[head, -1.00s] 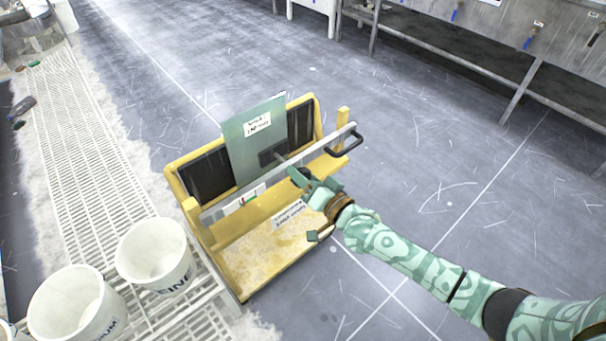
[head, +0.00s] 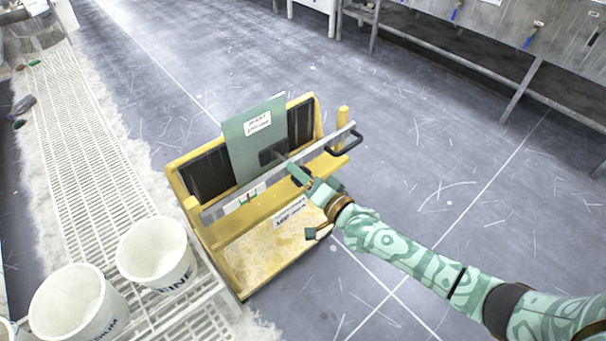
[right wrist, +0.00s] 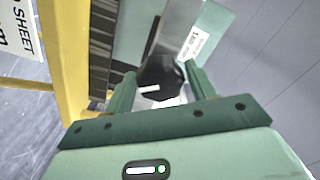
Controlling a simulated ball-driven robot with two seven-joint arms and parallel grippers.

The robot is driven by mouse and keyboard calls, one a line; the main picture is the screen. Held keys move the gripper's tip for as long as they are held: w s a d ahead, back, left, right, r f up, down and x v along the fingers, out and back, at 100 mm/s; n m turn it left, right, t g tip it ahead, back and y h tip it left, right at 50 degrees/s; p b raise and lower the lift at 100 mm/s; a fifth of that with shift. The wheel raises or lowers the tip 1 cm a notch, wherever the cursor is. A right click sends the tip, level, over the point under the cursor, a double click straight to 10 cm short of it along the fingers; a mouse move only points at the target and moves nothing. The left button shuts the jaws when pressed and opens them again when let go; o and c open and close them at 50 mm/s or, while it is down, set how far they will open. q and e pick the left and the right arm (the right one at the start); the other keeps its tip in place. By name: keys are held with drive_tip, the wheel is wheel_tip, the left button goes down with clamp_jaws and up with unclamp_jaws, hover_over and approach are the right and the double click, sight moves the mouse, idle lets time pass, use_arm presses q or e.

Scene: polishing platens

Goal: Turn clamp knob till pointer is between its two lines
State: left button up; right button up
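The clamp knob (right wrist: 165,88) is black with a white line on its face. It sits between the two fingers of my right gripper (right wrist: 160,82) in the right wrist view, with a finger close against each side. In the head view my right gripper (head: 306,178) is at the front of the clamp bar (head: 325,146) and mostly hides the knob. A white scale label (head: 246,199) with small red and green marks is on the bar left of the gripper; the pointer against its lines is too small to read surely. My left gripper is out of view.
The bar crosses a green labelled plate (head: 240,150) standing in a yellow stand (head: 230,262). A black handle (head: 346,144) is at the bar's right end. White buckets (head: 157,250) stand on the grating at lower left. The floor to the right is open.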

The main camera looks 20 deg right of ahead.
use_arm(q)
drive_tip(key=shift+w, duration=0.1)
use_arm(e)
drive_tip(key=shift+s+d+r, duration=0.1)
drive_tip(key=shift+s+d, duration=0.05)
drive_tip(key=shift+s, duration=0.2)
use_arm(q)
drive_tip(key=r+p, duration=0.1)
drive_tip(key=p, duration=0.1)
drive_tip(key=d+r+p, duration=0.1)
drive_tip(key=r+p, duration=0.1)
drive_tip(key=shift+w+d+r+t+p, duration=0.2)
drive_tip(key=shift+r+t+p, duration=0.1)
drive_tip(key=shift+p, duration=0.1)
use_arm(e)
drive_tip(key=v, duration=1.5)
drive_tip(key=shift+s, duration=0.25)
